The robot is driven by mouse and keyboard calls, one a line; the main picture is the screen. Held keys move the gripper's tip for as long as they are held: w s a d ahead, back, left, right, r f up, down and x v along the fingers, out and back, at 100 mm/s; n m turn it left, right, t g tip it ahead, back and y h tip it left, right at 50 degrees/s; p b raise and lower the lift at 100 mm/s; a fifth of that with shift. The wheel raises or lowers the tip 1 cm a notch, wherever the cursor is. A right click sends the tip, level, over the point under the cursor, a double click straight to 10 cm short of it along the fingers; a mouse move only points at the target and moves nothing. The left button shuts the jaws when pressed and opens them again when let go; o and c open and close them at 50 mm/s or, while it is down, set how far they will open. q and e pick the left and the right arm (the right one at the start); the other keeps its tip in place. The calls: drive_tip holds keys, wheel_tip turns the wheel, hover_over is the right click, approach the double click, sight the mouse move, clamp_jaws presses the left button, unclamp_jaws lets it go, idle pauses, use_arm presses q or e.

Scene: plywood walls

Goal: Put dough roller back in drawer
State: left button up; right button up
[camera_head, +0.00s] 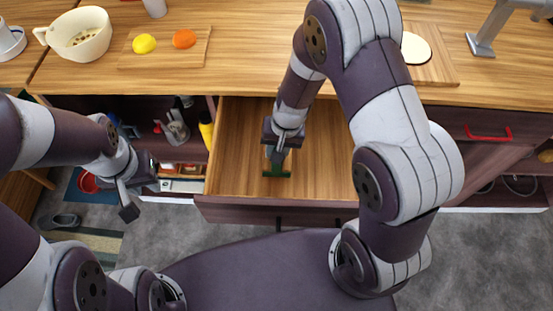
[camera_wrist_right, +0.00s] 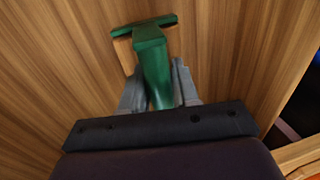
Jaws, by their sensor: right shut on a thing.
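The dough roller (camera_wrist_right: 155,65) shows in the right wrist view as a green T-shaped handle with a tan part beside its crossbar. My right gripper (camera_wrist_right: 161,95) is shut on its green stem. In the head view the roller (camera_head: 276,173) is a small dark green shape at the tip of my right gripper (camera_head: 277,153), over the open drawer (camera_head: 325,150). The drawer's interior is bare light wood. I cannot tell whether the roller touches the drawer bottom. My left gripper (camera_head: 143,192) hangs left of the drawer, apart from it; its jaw opening is unclear.
The wooden counter (camera_head: 250,50) runs behind the drawer, with a cutting board (camera_head: 190,57), a yellow lemon-like item (camera_head: 144,43), an orange item (camera_head: 184,38) and a cream bowl (camera_head: 82,35). An open compartment with utensils (camera_head: 178,128) lies left of the drawer.

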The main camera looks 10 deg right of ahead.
wheel_tip(320, 180, down, 2)
drive_tip(key=shift+s+f+b, duration=0.1)
drive_tip(key=shift+f+b, duration=0.05)
drive_tip(key=shift+b, duration=0.15)
drive_tip(key=shift+f, duration=0.35)
drive_tip(key=shift+a, duration=0.1)
